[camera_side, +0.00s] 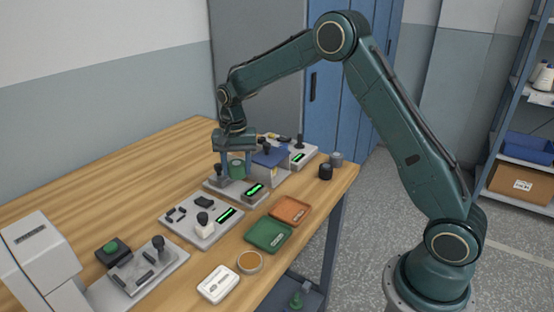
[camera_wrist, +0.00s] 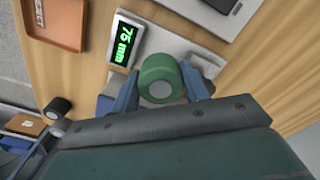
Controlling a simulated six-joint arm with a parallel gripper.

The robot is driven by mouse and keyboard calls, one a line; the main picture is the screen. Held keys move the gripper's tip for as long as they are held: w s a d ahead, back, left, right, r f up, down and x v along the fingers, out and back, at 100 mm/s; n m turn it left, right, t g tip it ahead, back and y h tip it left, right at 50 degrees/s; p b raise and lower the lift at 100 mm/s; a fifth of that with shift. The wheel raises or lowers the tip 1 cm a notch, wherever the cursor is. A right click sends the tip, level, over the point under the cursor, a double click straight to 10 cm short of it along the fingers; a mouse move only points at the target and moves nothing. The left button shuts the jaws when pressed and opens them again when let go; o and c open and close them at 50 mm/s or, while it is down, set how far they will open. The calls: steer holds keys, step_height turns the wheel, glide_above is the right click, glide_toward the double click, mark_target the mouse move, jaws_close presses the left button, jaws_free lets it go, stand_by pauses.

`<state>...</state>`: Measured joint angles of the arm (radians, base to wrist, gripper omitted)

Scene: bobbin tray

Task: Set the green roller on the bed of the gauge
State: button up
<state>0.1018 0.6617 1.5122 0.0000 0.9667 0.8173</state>
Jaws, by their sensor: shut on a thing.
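My gripper (camera_side: 236,166) is shut on the green roller (camera_side: 236,169), with one finger on each side of it. In the wrist view the roller (camera_wrist: 158,74) shows its pale round end between the blue fingers (camera_wrist: 160,90). It is over the gauge (camera_side: 222,186), a pale plate with a green-lit display (camera_side: 254,189). In the wrist view the gauge's display (camera_wrist: 122,43) reads 75 mm. I cannot tell whether the roller touches the bed or is a little above it, as the fingers and roller hide the contact.
A plate with a white-based knob (camera_side: 204,228) and display stands nearer the camera. An orange tray (camera_side: 291,209), a green tray (camera_side: 268,236) and a black roller (camera_side: 325,172) lie toward the right edge.

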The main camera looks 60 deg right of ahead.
mark_target(239, 178)
steer(key=shift+f, duration=0.95)
steer(key=shift+f, duration=1.35)
stand_by(0.5)
stand_by(0.4)
steer(key=o, duration=1.1)
steer(key=shift+s+d+r, duration=0.1)
steer(key=shift+r, duration=0.65)
steer(key=r, duration=1.2)
steer(key=shift+a, duration=0.2)
steer(key=shift+r, duration=0.15)
